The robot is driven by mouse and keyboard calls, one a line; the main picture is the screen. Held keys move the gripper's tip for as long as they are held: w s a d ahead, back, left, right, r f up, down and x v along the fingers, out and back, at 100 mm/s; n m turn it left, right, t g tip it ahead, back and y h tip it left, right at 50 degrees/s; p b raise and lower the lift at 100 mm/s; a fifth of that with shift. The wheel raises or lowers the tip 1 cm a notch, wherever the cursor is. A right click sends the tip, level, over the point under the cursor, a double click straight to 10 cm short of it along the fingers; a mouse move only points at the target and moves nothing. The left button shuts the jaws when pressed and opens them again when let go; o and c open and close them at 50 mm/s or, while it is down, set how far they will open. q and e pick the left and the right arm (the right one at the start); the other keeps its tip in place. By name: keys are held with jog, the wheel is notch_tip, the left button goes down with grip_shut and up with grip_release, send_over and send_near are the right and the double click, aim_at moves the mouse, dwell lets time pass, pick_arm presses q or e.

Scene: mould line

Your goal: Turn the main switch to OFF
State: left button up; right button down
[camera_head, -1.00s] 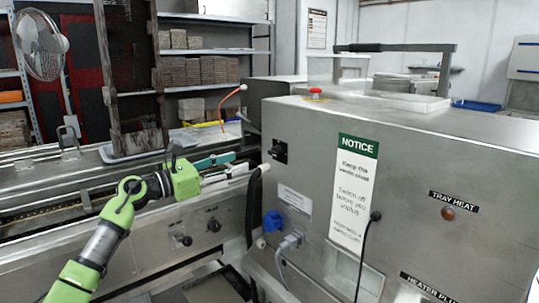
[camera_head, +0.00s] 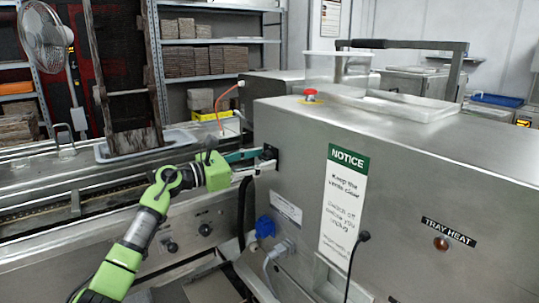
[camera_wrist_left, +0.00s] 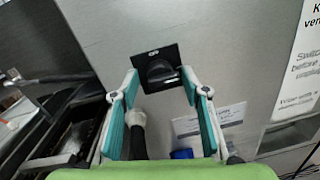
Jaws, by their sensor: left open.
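The main switch (camera_wrist_left: 158,72) is a black rotary knob on a black square plate on the steel machine's side. In the left wrist view it sits just ahead of and between my left gripper's fingertips (camera_wrist_left: 160,84). The mark on the plate is too small to read. In the head view the switch plate (camera_head: 270,154) is partly hidden by my left gripper (camera_head: 252,163), whose teal-padded fingers reach close to it. The gripper is open and empty. Whether a finger touches the knob cannot be told. My right gripper is not in view.
A blue socket (camera_head: 265,227) and a grey plug (camera_head: 281,248) with a cable are below the switch. A black hose (camera_wrist_left: 137,132) hangs under it. A notice sign (camera_head: 343,200) and a red button (camera_head: 310,95) are on the machine. The conveyor (camera_head: 90,195) runs at left.

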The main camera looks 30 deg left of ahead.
pick_arm(q)
jog(key=shift+w, duration=0.1)
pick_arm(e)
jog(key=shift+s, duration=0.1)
pick_arm(q)
jog(key=shift+c, duration=0.7)
jog(key=shift+s+r, duration=0.15)
jog(key=shift+s, duration=0.05)
jog(key=c, duration=0.8)
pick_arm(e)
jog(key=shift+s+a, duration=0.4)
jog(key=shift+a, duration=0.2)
